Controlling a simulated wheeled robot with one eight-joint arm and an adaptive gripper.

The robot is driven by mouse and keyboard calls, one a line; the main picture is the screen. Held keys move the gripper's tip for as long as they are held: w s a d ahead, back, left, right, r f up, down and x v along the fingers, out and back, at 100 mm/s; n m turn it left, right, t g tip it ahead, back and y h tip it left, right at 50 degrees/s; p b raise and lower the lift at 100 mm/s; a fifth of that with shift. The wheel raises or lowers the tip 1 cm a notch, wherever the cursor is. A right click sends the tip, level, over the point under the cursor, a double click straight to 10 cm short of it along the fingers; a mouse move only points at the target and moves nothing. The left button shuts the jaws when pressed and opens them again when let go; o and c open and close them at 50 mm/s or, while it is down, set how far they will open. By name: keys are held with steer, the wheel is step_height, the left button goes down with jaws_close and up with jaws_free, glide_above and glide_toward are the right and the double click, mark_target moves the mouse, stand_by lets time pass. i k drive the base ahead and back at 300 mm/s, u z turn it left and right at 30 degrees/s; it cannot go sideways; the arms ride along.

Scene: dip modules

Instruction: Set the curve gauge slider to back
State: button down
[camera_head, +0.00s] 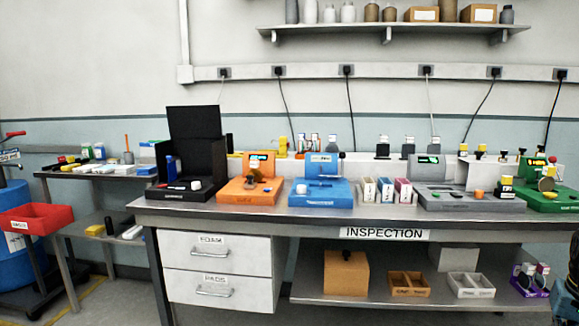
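Several tabletop instruments stand in a row on the inspection bench. They are a black open-lidded box (190,140), an orange unit (250,190), a blue unit (320,192), a grey unit (470,204) and a green unit (548,204). Their front labels are too small to read, so I cannot tell which is the curve gauge. The blue unit has an upright panel at its back and a pale round knob (302,189) on its left. No slider position can be made out.
The inspection bench (240,211) has drawers on the left and a lower shelf with boxes. Three small coloured boxes (385,190) stand between the blue and grey units. A side table (75,172) and red tray (37,218) are at left. Floor shows in front of the drawers.

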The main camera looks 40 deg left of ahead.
mark_target(251, 185)
steer(key=z, duration=0.1)
steer(key=k, duration=1.25)
steer(key=u, duration=1.65)
steer(key=i, duration=1)
